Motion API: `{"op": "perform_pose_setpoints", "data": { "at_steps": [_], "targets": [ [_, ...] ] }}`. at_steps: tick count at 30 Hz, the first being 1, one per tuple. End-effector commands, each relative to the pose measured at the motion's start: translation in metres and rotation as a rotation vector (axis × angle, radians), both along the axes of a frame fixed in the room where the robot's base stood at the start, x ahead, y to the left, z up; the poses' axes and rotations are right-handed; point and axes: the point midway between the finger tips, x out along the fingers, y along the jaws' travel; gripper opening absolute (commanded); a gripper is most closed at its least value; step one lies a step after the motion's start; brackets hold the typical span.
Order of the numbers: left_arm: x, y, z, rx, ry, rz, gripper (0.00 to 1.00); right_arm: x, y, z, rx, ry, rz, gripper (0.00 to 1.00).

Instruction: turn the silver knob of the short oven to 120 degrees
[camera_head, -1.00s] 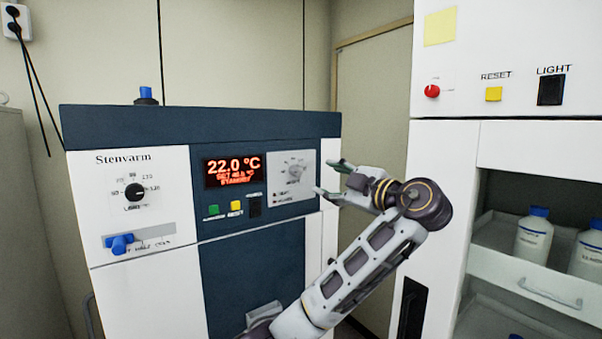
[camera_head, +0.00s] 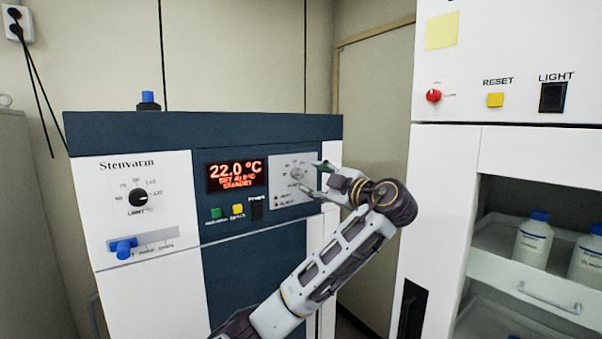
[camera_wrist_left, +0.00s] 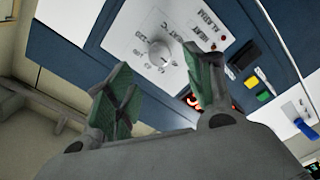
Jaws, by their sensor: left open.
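The short oven (camera_head: 135,230) stands at the left with a white and dark blue front. Its silver knob (camera_head: 297,173) sits on a light grey dial panel right of the red display, which reads 22.0 °C. In the left wrist view the silver knob (camera_wrist_left: 159,52) is beyond the fingertips, with dial numbers such as 120 and 100 around it. My left gripper (camera_head: 316,180) is open, just in front of the dial panel at its right side. The green-padded fingers also show in the left wrist view (camera_wrist_left: 160,75), with nothing between them. My right gripper is not in view.
A black knob (camera_head: 138,198) and a blue lever (camera_head: 124,248) are on the oven's left. Green and yellow buttons (camera_head: 238,210) and a black switch sit under the display. A tall white cabinet (camera_head: 440,190) with open bottle shelves stands close on the right.

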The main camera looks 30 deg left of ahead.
Motion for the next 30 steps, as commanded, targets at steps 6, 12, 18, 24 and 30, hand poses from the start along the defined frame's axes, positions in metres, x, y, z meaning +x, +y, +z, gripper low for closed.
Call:
{"op": "perform_pose_setpoints", "data": {
  "at_steps": [6, 12, 18, 24, 30],
  "targets": [
    [0.009, 0.023, 0.002, 0.001, 0.001, 0.003, 0.53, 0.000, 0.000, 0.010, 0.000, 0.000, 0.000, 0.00],
    [0.017, 0.044, 0.002, 0.002, 0.002, 0.003, 0.53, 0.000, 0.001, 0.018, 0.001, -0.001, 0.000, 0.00],
    [0.025, 0.061, 0.002, 0.001, 0.001, 0.002, 0.53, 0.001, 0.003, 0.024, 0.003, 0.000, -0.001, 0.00],
    [0.029, 0.070, 0.001, 0.001, 0.001, 0.001, 0.53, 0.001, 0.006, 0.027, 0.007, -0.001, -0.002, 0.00],
    [0.029, 0.071, 0.000, 0.000, 0.000, 0.000, 0.53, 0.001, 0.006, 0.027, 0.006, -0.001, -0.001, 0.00]
  ]
}}
